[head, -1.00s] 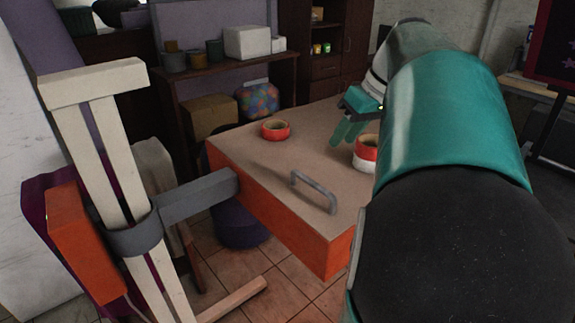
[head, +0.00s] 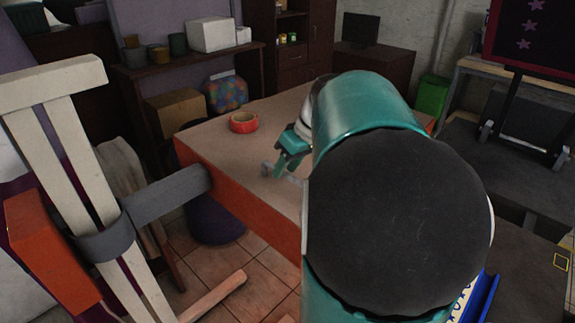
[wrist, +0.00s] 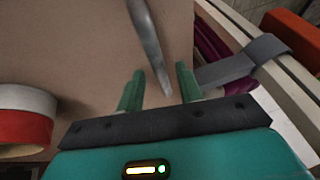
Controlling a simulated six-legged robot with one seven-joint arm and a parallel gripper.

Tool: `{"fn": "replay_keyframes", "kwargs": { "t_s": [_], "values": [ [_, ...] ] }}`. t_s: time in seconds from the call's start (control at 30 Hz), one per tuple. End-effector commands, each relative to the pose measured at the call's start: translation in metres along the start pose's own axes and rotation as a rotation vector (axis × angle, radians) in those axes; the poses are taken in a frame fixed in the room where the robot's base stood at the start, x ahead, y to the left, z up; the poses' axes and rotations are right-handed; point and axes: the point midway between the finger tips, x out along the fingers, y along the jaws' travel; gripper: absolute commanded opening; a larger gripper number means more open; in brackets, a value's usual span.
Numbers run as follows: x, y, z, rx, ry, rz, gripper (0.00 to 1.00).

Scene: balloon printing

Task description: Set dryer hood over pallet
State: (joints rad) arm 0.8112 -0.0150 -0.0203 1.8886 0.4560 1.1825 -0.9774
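The dryer hood looks to be the large box (head: 235,195) with a brown top and orange sides, joined to a grey arm on the left. A grey bar handle stands on its top near the front edge; it is partly hidden by my arm in the head view and shows well in the wrist view (wrist: 150,45). My gripper (head: 283,165) is at the handle. In the wrist view its green fingers (wrist: 158,88) are apart, with the handle's near end between them and not clamped. I cannot make out the pallet for certain; my arm hides much of the right side.
A red tape roll (head: 243,123) lies on the box top. A red and white roll (wrist: 25,118) is left of my gripper in the wrist view. A cream upright stand (head: 75,150) with an orange unit is at left. A dark bench (head: 505,165) is at right.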

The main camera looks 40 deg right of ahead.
Motion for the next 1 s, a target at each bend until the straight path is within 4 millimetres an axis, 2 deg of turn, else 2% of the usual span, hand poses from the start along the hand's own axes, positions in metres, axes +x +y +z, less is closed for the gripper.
{"fn": "replay_keyframes", "kwargs": {
  "t_s": [0.13,0.17,0.33,1.0],
  "values": [
    [-0.0002,0.0,-0.0002,0.0,0.0,0.0,0.36],
    [-0.0002,-0.0001,-0.0002,0.0,0.0,0.0,0.32],
    [-0.0003,-0.0001,-0.0001,0.0,0.0,0.0,0.0],
    [-0.0034,-0.0013,0.0081,0.016,0.002,0.006,0.0]
  ]
}}
